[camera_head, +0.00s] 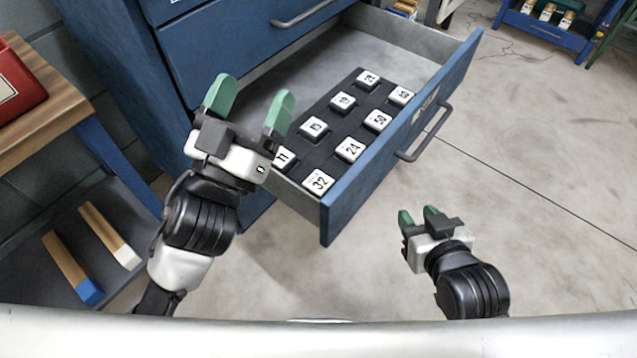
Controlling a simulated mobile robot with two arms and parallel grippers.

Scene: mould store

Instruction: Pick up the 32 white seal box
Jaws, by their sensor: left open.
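The white seal box marked 32 (318,181) sits in a dark tray (334,147) inside an open blue drawer (347,209), at the tray's near end. My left gripper (249,103) is open and empty, over the drawer's left side, up and left of box 32. The box marked 11 (283,158) lies between them in the picture, partly hidden by my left gripper. My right gripper (419,216) is outside the drawer, to the right of its front. Its two green fingers stand a little apart with nothing seen between them.
Other white numbered boxes, such as 24 (350,149) and 15 (314,128), stand in two rows in the tray. The drawer front has a dark handle (425,134). A wooden bench with a red case (15,84) is at left.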

